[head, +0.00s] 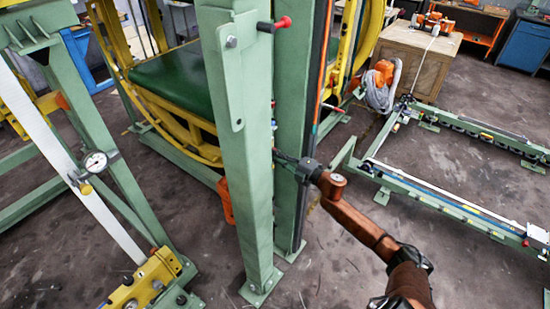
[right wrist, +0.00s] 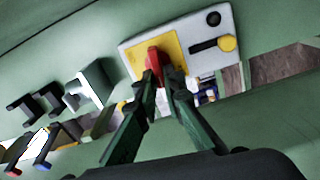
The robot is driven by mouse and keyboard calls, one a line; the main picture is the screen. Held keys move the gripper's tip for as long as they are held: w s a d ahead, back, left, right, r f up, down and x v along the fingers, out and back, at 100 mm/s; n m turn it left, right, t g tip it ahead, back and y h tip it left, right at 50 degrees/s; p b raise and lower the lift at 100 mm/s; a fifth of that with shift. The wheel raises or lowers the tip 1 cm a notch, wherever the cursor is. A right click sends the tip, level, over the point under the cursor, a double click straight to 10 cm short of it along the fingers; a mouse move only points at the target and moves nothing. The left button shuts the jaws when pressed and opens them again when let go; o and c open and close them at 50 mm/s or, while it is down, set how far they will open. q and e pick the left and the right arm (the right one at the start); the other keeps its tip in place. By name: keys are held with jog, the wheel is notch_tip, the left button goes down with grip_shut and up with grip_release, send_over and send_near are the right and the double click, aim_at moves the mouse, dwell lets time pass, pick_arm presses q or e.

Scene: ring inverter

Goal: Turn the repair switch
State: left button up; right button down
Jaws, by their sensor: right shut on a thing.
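The repair switch shows in the right wrist view as a red handle (right wrist: 153,60) on a yellow plate (right wrist: 172,47), part of a light grey panel (right wrist: 200,62) on a green post. My right gripper (right wrist: 164,84) is closed around the lower part of the red handle, its dark fingers on either side. In the head view my right gripper (head: 281,156) reaches in from the right, its fingertips against the green post (head: 238,150). The switch panel is hidden there. My left gripper is not in view.
Beside the switch on the panel are a black round knob (right wrist: 213,18) and a black lever with a yellow end (right wrist: 228,43). Several dark and grey brackets (right wrist: 90,84) stick out to the left. A low green frame (head: 450,200) lies on the floor at the right.

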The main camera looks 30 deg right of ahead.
jog(key=shift+f+n, duration=0.15)
jog(key=shift+n, duration=0.35)
jog(key=shift+b, duration=0.3)
jog(key=c, duration=2)
grip_release()
jog(key=shift+c, duration=0.2)
jog(key=v, duration=1.2)
